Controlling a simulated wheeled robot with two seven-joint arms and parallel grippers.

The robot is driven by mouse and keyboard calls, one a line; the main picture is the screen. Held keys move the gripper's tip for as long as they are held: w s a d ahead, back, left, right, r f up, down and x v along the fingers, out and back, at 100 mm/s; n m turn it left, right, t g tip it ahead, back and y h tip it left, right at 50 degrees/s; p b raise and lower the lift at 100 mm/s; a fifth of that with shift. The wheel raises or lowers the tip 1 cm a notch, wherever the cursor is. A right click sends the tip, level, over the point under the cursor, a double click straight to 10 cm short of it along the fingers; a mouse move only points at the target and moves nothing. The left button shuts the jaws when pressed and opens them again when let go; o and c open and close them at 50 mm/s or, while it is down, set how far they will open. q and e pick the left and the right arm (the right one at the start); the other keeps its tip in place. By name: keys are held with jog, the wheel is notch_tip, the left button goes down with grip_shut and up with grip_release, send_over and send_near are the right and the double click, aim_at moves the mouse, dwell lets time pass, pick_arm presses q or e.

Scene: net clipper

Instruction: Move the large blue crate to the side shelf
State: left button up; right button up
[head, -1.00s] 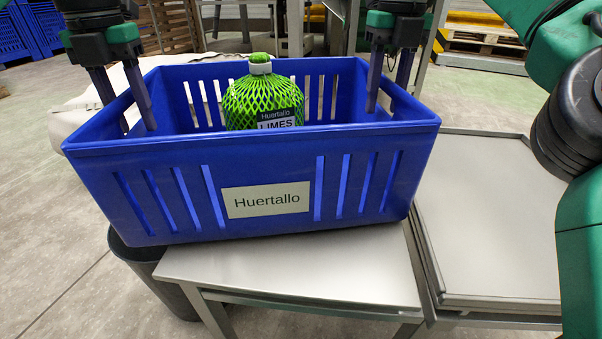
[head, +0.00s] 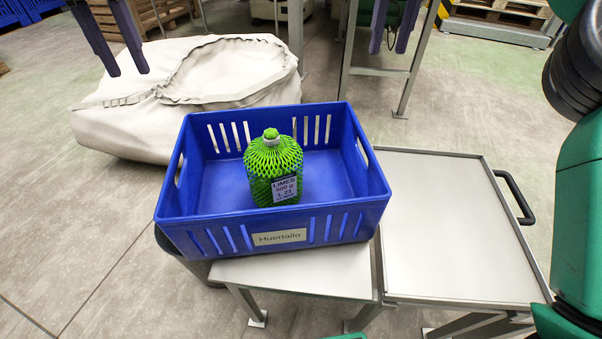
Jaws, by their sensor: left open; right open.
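The large blue crate (head: 335,222) rests on a low grey metal stand (head: 300,272), its left part overhanging the stand's edge. It holds a green net bag of limes (head: 272,165), standing upright. My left gripper (head: 127,70) is open and empty, apart from the crate, to its upper left in the head view. My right gripper (head: 389,50) is open and empty, beyond the crate's upper right corner in the picture. Neither gripper touches the crate. Only the fingers of both grippers show well; the upper parts are cut off by the picture's edge.
A larger metal-topped table with a black handle (head: 515,198) adjoins the stand on the right; its top (head: 450,230) is empty. A pale sack (head: 150,125) lies on the floor behind left. A dark bin (head: 180,257) is partly hidden under the crate's left side.

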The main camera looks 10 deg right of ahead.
pick_arm(q)
notch_tip(320, 180, up, 6)
jog(key=p, duration=0.4)
send_over(176, 164)
pick_arm(e)
notch_tip(176, 164, up, 6)
send_over(364, 146)
pick_arm(q)
jog(key=f+b, duration=3)
jog(key=shift+w+a+f, duration=0.2)
jog(key=shift+w+f, duration=0.05)
jog(key=shift+w, duration=0.15)
pick_arm(e)
jog(key=f, duration=3)
jog(key=shift+w+d+f, duration=0.2)
jog(key=shift+w+f, duration=0.05)
jog(key=shift+w, duration=0.1)
pick_arm(q)
notch_tip(364, 146, up, 61)
jog(key=p, duration=6)
pick_arm(e)
notch_tip(364, 146, up, 61)
pick_arm(q)
jog(key=shift+f, duration=0.1)
pick_arm(e)
jog(key=shift+f, duration=0.1)
